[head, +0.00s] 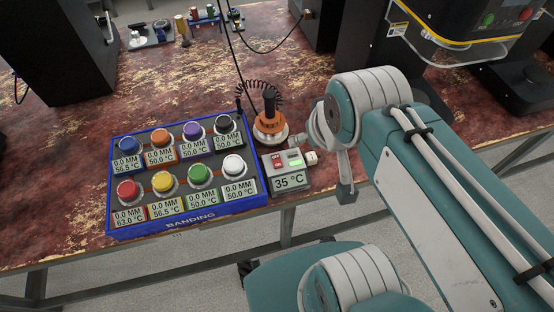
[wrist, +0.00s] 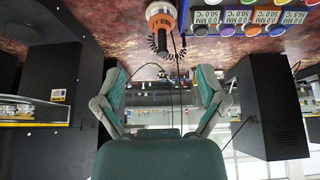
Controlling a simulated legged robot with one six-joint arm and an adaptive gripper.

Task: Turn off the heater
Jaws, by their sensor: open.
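The heater's small grey control box (head: 304,176) stands at the table's front edge, right of the blue tray. It has a red OFF/ON switch (head: 278,161), a lit green lamp (head: 294,157) and a display reading 35 °C (head: 289,182). Behind it a black-handled tool with an orange collar (head: 270,124) stands upright on a round base; it also shows in the wrist view (wrist: 161,18). My gripper (wrist: 160,100) is open and empty, its two fingers spread wide in the wrist view. In the head view my arm reaches in from the right, its end close to the box and apart from the switch.
The blue tray (head: 190,222) marked BANDING holds several coloured round pieces with labels. A coiled black cable (head: 262,88) hangs by the tool. Black machines stand at the back left (head: 65,50) and back right (head: 440,25). The table (head: 200,75) is mostly clear behind the tray.

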